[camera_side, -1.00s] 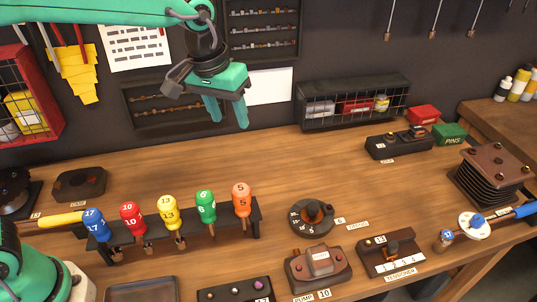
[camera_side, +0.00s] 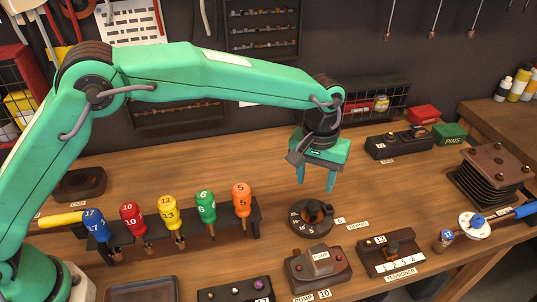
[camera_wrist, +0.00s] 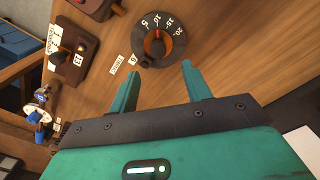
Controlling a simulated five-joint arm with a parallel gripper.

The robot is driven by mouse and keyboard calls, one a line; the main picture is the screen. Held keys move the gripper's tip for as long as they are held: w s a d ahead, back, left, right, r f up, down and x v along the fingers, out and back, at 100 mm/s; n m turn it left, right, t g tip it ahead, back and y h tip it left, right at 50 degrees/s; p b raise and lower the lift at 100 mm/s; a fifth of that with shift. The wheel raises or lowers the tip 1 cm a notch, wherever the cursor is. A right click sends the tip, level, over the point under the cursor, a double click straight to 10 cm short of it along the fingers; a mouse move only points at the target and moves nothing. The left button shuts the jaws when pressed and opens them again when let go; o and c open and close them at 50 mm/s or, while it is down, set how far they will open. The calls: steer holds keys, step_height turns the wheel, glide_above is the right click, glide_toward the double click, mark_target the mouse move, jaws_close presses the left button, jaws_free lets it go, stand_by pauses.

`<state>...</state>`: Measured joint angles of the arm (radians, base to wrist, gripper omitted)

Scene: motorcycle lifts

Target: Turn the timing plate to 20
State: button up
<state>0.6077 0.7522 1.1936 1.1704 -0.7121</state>
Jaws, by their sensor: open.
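The timing plate (camera_side: 312,216) is a dark round dial on the bench with an orange-brown raised knob in its middle. In the wrist view the timing plate (camera_wrist: 158,40) shows white marks 5, 10, 15 and 20 around its upper rim, with 20 toward the right. My gripper (camera_side: 316,188) is open and empty, pointing down above and slightly behind the plate. In the wrist view my gripper (camera_wrist: 158,85) has its two fingers apart, short of the dial.
A rack with several coloured-handle tools (camera_side: 180,243) stands left of the plate. The pump block (camera_side: 318,268) and the tensioner (camera_side: 391,254) sit in front. A dark switch box (camera_side: 400,145) and a stacked brown block (camera_side: 493,175) stand at right. Bench behind the plate is clear.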

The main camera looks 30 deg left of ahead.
mark_target(313, 205)
steer(key=shift+d+f, duration=0.1)
steer(key=shift+f, duration=0.05)
steer(key=shift+d+f, duration=0.1)
steer(key=shift+f, duration=3.75)
steer(key=c, duration=1)
